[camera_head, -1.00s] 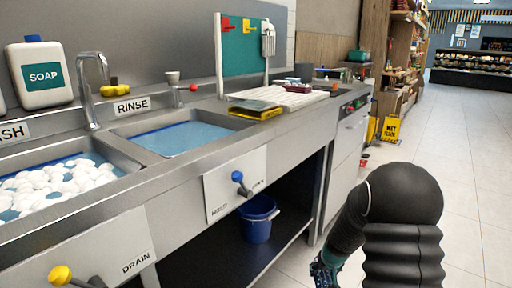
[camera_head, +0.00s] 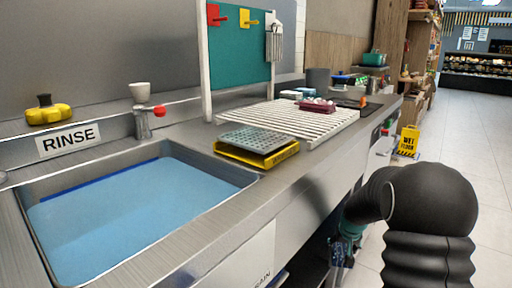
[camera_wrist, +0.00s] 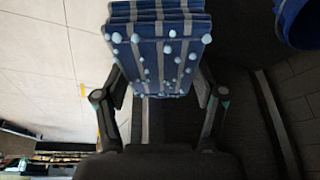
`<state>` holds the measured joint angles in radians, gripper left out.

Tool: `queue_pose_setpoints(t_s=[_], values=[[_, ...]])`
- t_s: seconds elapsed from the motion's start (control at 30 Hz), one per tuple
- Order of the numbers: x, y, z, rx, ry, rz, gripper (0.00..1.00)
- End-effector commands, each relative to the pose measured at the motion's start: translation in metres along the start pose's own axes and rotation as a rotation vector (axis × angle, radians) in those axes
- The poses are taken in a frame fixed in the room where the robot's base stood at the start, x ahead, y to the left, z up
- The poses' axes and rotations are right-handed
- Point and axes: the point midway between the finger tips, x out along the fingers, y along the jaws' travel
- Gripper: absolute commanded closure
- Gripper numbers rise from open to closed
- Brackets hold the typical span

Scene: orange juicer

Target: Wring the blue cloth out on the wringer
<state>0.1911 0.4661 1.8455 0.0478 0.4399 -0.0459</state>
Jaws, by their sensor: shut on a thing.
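A folded blue cloth with pale stripes (camera_wrist: 150,50) shows in the wrist view, dotted with light-blue drops. My gripper (camera_wrist: 158,92) is shut on it, one finger on each side. In the head view my gripper (camera_head: 342,250) is low in front of the counter, right of the rinse sink; the cloth cannot be made out there. What looks like the wringer, a yellow base with a grey perforated plate (camera_head: 260,138), sits on the counter at the sink's right edge, apart from my gripper.
The rinse sink (camera_head: 130,215) holds blue water. Right of the wringer lies a white slatted rack (camera_head: 290,120) with small items. A teal board (camera_head: 240,55) stands behind. A yellow wet-floor sign (camera_head: 408,140) stands on the aisle floor. A blue bucket (camera_wrist: 302,22) shows in the wrist view.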

Motion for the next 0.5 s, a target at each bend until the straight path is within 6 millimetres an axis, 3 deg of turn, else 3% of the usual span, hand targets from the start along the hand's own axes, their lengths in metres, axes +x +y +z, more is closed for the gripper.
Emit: queue_pose_setpoints(t_s=[0.1, 0.27, 0.5], values=[[-0.044, 0.024, -0.035, 0.087, 0.016, 0.056, 0.58], [-0.110, 0.043, -0.076, 0.145, 0.016, 0.083, 0.58], [-0.199, 0.042, -0.122, 0.133, 0.012, 0.077, 0.58]])
